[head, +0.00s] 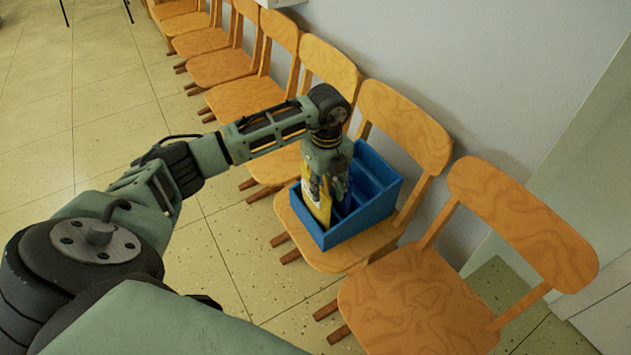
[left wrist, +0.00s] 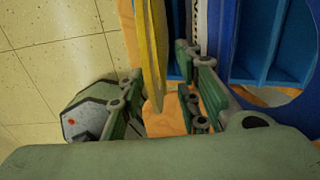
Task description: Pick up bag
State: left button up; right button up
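A thin yellow item, likely the bag (head: 316,206), stands upright in the blue compartment box (head: 365,219) on a wooden chair. My left gripper (head: 328,184) points down over the box, right at the yellow item. In the left wrist view the yellow bag (left wrist: 152,55) shows edge-on between the two fingers of my left gripper (left wrist: 158,105). Gaps show on both sides of it, so the fingers are open around it. The gripper hides part of the bag in the head view. My right gripper is not in view.
A row of wooden chairs runs along the wall. An empty chair (head: 415,300) stands nearest, beside the box's chair. The blue box's walls and dividers (left wrist: 255,45) are close to the right finger. The tiled floor (head: 60,120) at left is mostly clear.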

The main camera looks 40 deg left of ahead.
aim_at(321, 211)
pick_arm(q)
notch_tip(321, 211, down, 2)
jog(key=shift+f, duration=0.2)
grip_shut()
dwell(0.4)
